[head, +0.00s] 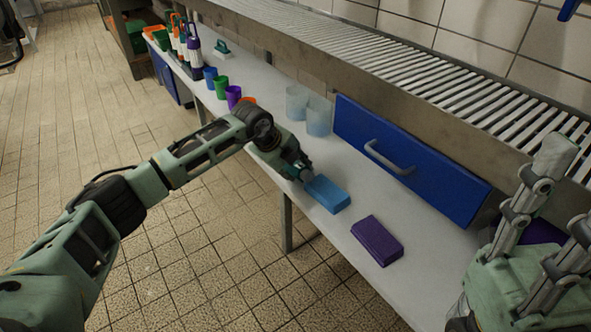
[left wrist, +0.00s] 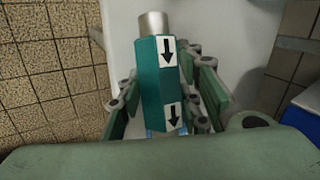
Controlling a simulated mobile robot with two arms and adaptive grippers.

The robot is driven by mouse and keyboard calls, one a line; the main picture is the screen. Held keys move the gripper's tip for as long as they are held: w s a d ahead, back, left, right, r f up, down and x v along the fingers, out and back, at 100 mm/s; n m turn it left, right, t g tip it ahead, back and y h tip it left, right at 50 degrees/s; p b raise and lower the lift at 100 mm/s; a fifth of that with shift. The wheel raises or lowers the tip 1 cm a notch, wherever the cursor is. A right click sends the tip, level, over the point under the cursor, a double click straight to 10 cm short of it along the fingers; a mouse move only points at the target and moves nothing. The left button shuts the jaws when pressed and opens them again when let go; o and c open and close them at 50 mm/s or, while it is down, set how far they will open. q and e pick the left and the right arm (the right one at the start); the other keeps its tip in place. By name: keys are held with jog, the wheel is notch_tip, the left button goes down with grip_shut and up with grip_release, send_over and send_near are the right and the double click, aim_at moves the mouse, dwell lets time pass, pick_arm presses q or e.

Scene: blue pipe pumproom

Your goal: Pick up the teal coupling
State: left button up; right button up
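The teal coupling (left wrist: 158,85) shows large in the left wrist view. It has flat teal sides, a white strip with black arrows and a grey metal end (left wrist: 152,24). My left gripper (left wrist: 163,108) has its fingers on both sides of it; whether they press on it is not clear. In the head view my left gripper (head: 301,172) is low over the white table, just left of a light-blue block (head: 328,194), and hides most of the coupling. My right gripper (head: 548,215) is at the right edge, fingers pointing up, apart and empty.
A purple block (head: 377,241) lies nearer me on the white table (head: 335,235). A blue drawer front (head: 405,160) with a grey handle stands behind. Two clear cups (head: 308,112), coloured cups (head: 221,87) and bottles (head: 194,50) stand farther left. A slatted metal shelf (head: 400,60) runs above.

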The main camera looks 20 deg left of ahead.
pick_arm(q)
grip_shut()
jog(key=shift+r, duration=0.15)
